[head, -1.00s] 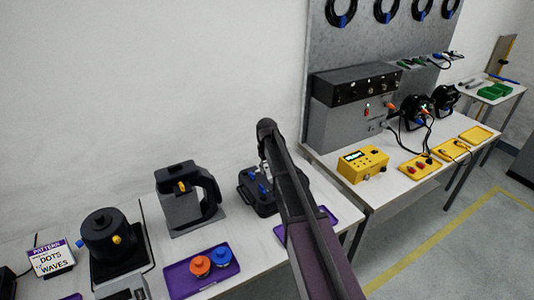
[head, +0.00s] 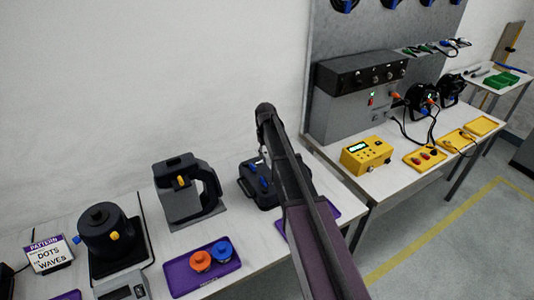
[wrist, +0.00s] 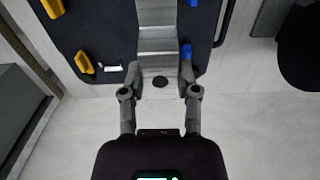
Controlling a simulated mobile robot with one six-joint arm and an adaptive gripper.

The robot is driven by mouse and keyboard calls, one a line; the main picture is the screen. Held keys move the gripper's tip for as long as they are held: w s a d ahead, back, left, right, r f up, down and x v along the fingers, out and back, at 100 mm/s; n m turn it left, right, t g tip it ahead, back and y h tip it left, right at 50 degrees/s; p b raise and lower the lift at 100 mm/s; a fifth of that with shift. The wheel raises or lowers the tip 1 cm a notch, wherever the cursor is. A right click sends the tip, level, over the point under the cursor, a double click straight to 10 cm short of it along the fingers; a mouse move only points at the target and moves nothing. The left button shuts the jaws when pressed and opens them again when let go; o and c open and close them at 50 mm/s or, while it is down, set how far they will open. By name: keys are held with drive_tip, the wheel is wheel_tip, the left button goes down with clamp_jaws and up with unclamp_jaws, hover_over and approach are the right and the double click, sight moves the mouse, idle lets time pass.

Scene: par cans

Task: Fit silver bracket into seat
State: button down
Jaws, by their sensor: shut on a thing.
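The silver bracket (wrist: 157,45) is a stepped metal strip with a dark round hole near its near end. In the wrist view my gripper (wrist: 161,76) is shut on this near end, one finger on each side. The bracket reaches over a dark base (wrist: 108,35) with yellow and blue clamps. I cannot tell whether it touches the base or hovers above it. In the head view the dark base (head: 249,190) stands on the table, partly behind my arm. The gripper and bracket are largely hidden there.
A grey stand with a black handle (head: 184,195) is left of the base. A purple tray (head: 185,283) with orange and blue knobs lies in front. A black round pot (head: 105,236) is farther left. A yellow meter (head: 367,156) sits on the right-hand table.

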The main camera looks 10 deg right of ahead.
sight(266, 174)
drive_tip(key=shift+f, duration=0.2)
drive_tip(key=shift+f+b, duration=3)
drive_tip(key=shift+b, duration=0.15)
drive_tip(key=shift+s+f+b, duration=0.1)
drive_tip(key=shift+f+b, duration=0.65)
drive_tip(key=shift+f, duration=0.05)
drive_tip(key=shift+c, duration=1.3)
unclamp_jaws()
drive_tip(key=shift+r, duration=0.15)
